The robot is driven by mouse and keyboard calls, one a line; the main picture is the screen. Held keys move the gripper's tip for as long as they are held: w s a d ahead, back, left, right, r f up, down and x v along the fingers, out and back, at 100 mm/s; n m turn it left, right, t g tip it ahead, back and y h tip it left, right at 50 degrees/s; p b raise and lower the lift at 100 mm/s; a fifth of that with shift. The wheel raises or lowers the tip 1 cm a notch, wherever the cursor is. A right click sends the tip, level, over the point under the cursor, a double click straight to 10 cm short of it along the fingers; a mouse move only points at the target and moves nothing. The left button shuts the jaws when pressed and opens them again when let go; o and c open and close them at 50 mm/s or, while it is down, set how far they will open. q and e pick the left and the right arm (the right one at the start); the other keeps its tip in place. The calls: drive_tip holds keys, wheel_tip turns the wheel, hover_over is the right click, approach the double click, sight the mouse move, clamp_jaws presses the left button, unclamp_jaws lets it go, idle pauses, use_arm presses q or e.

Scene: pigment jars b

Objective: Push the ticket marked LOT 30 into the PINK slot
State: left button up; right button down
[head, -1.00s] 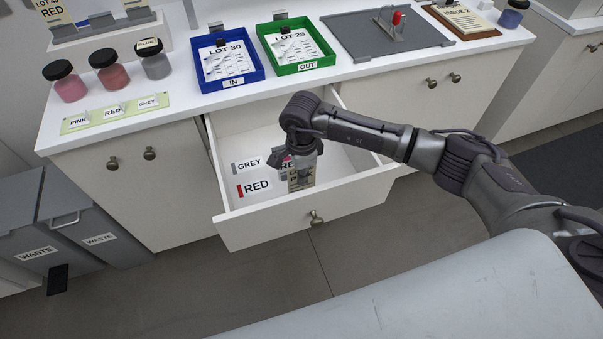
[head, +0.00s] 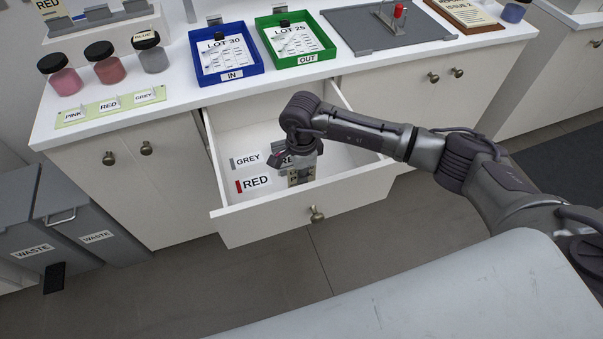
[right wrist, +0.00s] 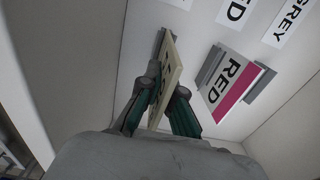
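My right gripper (head: 298,172) reaches down into the open drawer (head: 265,228). In the right wrist view the gripper (right wrist: 162,95) is shut on a thin beige ticket (right wrist: 170,72), standing on edge between its teal finger pads. Its marking is too small and steep to read. A grey slot piece (right wrist: 157,48) shows at the ticket's far edge; I cannot tell whether the ticket is inside it. To the right, a card reading RED with a pink band (right wrist: 235,85) sits in a grey holder. No PINK label in the drawer is readable. My left gripper is not in view.
The drawer floor has GREY (head: 247,161) and RED (head: 255,183) labels. On the counter are a blue IN tray (head: 232,76) with a LOT 30 sheet, a green OUT tray (head: 307,59) with a LOT 25 sheet, and jars (head: 105,64). The drawer walls stand close around the gripper.

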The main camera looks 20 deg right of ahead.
drive_tip(key=shift+f+b, duration=0.8)
drive_tip(key=shift+f, duration=0.15)
drive_tip(key=shift+r, duration=0.1)
drive_tip(key=c, duration=1.2)
unclamp_jaws()
drive_tip(key=shift+c, duration=0.2)
drive_tip(key=shift+r+p, duration=1.65)
drive_tip(key=shift+r, duration=1.35)
